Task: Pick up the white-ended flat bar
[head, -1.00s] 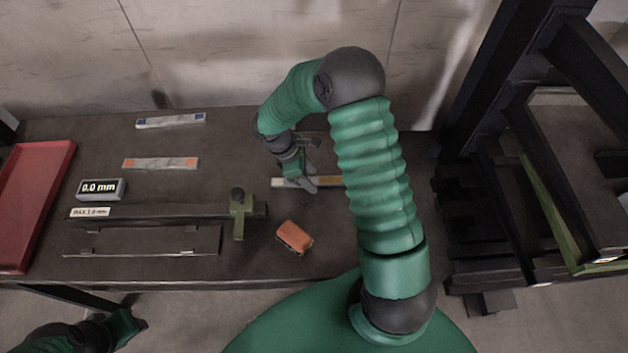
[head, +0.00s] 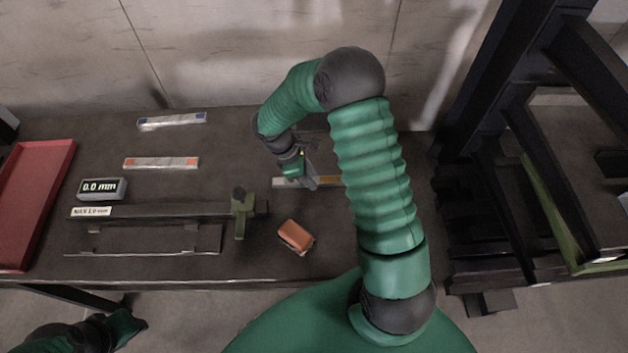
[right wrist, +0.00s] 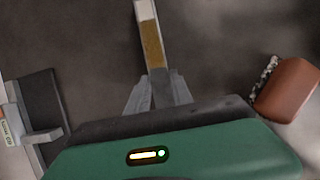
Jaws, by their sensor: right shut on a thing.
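The white-ended flat bar (head: 286,183) lies on the dark bench, with a white end and a yellow-brown stretch. My right gripper (head: 308,182) is shut on it near its middle and hides part of it. In the right wrist view the bar (right wrist: 151,42) runs up from between the fingers (right wrist: 158,92), white end at the top; its other end is hidden. I cannot tell whether it is clear of the bench. My left gripper (head: 128,322) is at the lower left, below the bench front, far from the bar; its fingers are unclear.
An orange-ended bar (head: 160,163) and a blue-ended bar (head: 172,121) lie at left. A gauge rail (head: 160,212), a 0.0 mm display (head: 102,188) and a red tray (head: 35,190) are also left. A brown block (head: 295,236) lies nearer me. A dark rack (head: 490,220) stands right.

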